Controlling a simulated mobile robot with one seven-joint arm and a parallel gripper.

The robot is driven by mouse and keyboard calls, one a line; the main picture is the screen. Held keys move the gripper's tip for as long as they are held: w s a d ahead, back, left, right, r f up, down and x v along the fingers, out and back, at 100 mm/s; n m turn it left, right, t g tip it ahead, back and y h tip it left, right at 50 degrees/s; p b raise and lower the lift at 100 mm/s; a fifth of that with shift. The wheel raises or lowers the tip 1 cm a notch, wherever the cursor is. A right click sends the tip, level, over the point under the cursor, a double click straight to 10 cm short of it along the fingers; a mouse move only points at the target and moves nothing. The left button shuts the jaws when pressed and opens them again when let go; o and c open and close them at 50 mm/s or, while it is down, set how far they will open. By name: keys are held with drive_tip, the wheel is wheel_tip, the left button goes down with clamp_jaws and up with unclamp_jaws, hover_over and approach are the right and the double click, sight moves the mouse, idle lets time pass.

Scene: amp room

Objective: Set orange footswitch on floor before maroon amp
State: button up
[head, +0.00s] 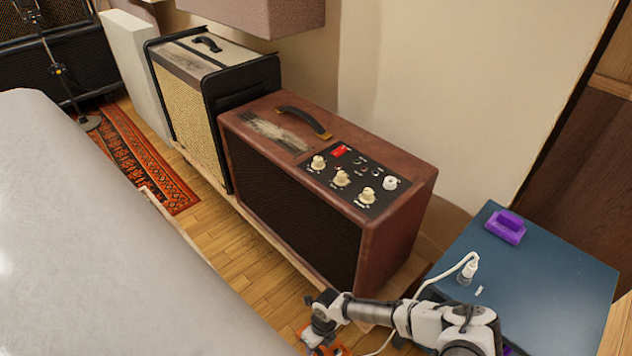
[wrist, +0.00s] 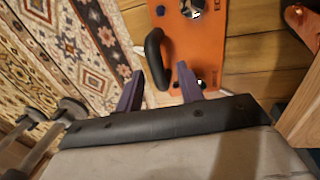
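The maroon amp (head: 310,190) stands upright by the wall in the head view, with its dark grille facing lower left. The orange footswitch (head: 327,347) shows only in part at the bottom edge of the head view, low beside the amp's front. In the wrist view the orange footswitch (wrist: 195,45) lies over wood floor, with a black curved handle (wrist: 154,55) on its left side. My gripper (wrist: 160,72) has its purple fingers apart, one on each side of the handle's near end. A gap shows between the fingers and the handle. The gripper's fingertips are hard to make out in the head view.
A blue case (head: 540,275) with a purple block (head: 505,227) stands right of the amp. A white cable (head: 445,278) runs down from it. A tan-fronted amp (head: 190,110) is at left, a patterned rug (head: 140,155) beyond. A grey surface (head: 90,240) fills the left.

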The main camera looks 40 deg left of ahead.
wheel_tip(320, 180, up, 10)
drive_tip(key=w+p, duration=0.1)
drive_tip(key=p, duration=0.1)
drive_tip(key=shift+w, duration=0.4)
